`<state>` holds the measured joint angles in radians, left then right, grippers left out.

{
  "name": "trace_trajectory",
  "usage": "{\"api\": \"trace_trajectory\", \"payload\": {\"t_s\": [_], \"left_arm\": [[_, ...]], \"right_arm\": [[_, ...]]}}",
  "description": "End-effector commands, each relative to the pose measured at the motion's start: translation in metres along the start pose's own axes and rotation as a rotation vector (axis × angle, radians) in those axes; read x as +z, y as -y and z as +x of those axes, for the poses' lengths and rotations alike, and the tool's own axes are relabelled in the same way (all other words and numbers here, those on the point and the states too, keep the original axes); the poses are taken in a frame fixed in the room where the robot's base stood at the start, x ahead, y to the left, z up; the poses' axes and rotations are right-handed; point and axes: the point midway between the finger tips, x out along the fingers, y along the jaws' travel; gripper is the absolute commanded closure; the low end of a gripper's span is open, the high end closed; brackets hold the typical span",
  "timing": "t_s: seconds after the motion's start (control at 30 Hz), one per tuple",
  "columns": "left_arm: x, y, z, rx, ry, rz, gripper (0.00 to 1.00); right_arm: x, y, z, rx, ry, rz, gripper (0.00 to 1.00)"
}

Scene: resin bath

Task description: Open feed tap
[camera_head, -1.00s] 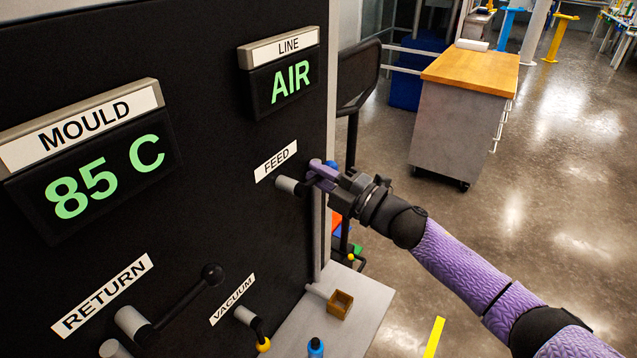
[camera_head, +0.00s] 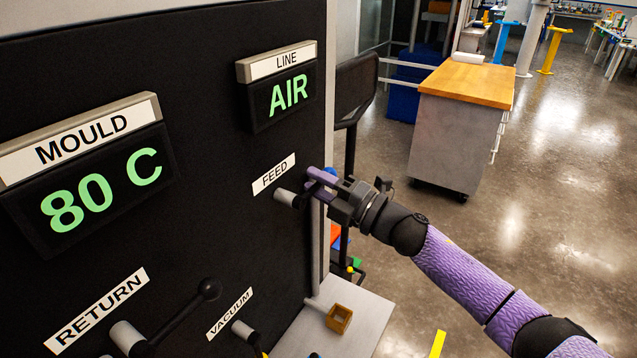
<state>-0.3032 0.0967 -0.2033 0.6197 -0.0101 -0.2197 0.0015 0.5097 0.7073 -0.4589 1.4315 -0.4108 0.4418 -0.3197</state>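The feed tap (camera_head: 286,197) sticks out of the black panel under the white FEED label (camera_head: 273,174). Its grey stub shows. Its dark handle runs right toward my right gripper (camera_head: 317,184) and is mostly hidden there. The purple fingers are at the handle, at the panel's right edge. Two fingers show with a narrow gap, but I cannot tell whether they grip the handle. The LINE display (camera_head: 289,95) reads AIR and the MOULD display (camera_head: 100,203) reads 80 C. My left gripper is not in view.
The return tap (camera_head: 128,336) has a black-knobbed lever (camera_head: 205,293) pointing up and right. The vacuum tap (camera_head: 242,329) sits lower right of it, its handle pointing down. A small brown open box (camera_head: 339,318) stands on the grey ledge (camera_head: 364,305). A wood-topped cabinet (camera_head: 458,136) stands behind.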

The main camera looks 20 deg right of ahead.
Motion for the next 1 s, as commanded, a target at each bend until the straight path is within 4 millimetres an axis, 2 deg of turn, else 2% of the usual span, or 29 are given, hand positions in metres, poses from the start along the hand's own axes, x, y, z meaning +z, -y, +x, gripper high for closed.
{"api": "trace_trajectory", "payload": {"t_s": [0.07,0.37,0.47,0.7,0.8,1.0], "left_arm": [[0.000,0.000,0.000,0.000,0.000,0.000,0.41],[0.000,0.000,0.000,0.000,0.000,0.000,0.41],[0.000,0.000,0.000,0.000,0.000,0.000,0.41],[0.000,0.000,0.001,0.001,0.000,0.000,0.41],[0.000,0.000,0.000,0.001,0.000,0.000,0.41],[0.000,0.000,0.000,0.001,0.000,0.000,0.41]], "right_arm": [[0.000,0.000,0.000,0.000,0.001,0.000,0.50],[0.000,0.000,-0.003,-0.001,0.002,0.002,0.50],[0.000,0.001,-0.017,-0.003,0.002,0.003,0.50],[0.000,0.002,-0.074,-0.005,0.002,0.004,0.50],[0.000,0.002,-0.090,-0.004,0.003,0.003,0.50],[0.000,0.000,-0.100,0.000,0.001,0.001,0.50]]}}
